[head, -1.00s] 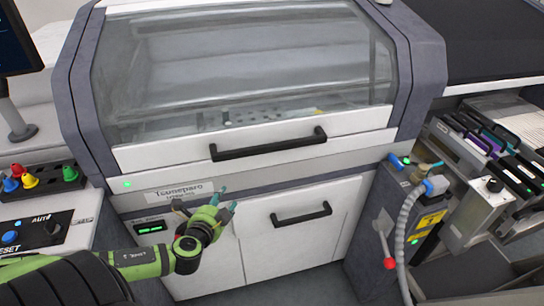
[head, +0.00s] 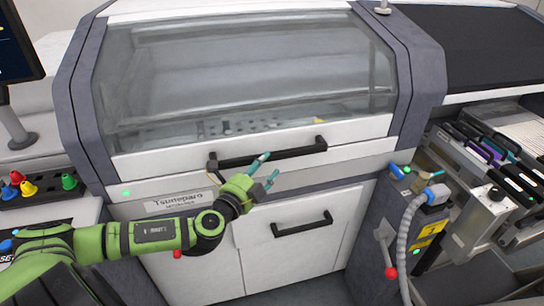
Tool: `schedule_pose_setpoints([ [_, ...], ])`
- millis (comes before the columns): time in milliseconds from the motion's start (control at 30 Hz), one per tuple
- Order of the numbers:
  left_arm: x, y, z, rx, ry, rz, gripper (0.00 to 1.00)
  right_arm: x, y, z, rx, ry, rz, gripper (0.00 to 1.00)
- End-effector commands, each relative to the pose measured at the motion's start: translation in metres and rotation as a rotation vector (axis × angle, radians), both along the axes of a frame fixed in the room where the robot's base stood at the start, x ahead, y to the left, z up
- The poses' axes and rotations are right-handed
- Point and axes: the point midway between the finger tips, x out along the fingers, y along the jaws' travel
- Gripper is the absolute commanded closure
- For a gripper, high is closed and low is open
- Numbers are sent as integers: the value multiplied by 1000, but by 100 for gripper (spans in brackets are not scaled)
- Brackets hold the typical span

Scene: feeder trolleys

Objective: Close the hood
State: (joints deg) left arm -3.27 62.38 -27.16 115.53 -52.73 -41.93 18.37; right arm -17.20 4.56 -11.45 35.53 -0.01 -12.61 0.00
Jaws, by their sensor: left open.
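The machine's hood (head: 250,75) has a large clear window in a white and grey frame. It looks lowered, with its white front edge near the white panel below; I cannot tell whether it is fully seated. A black bar handle (head: 268,151) runs along the hood's front edge. My left gripper (head: 268,168) is open and empty, its teal fingertips in front of and just below the middle of the handle. I cannot tell whether they touch it. My right gripper is not in view.
A lower cabinet door with its own black handle (head: 302,224) is below. At right stand a grey hose (head: 408,235), a red-knobbed lever (head: 390,272) and a feeder trolley with several cartridges (head: 490,155). A control panel with coloured knobs (head: 28,188) is at left.

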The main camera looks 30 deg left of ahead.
Motion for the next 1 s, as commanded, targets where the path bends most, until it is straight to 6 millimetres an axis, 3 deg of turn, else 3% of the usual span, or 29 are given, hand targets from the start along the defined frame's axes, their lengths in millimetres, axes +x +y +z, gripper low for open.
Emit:
schedule_pose_setpoints([
  [100, 19, 1, 4, -1, -5, 0, 52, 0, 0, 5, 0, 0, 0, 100],
  [300, 39, 3, 2, 0, -2, 0, 52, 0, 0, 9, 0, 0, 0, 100],
  [700, 44, 3, 0, 0, 0, -1, 52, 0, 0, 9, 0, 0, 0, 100],
  [800, 44, 3, 0, 0, 0, -1, 92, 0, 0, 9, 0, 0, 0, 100],
  [833, 44, 3, 0, 0, 0, -1, 100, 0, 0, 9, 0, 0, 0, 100],
  [1000, 44, 2, 2, -3, 1, -1, 100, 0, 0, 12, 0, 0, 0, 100],
])
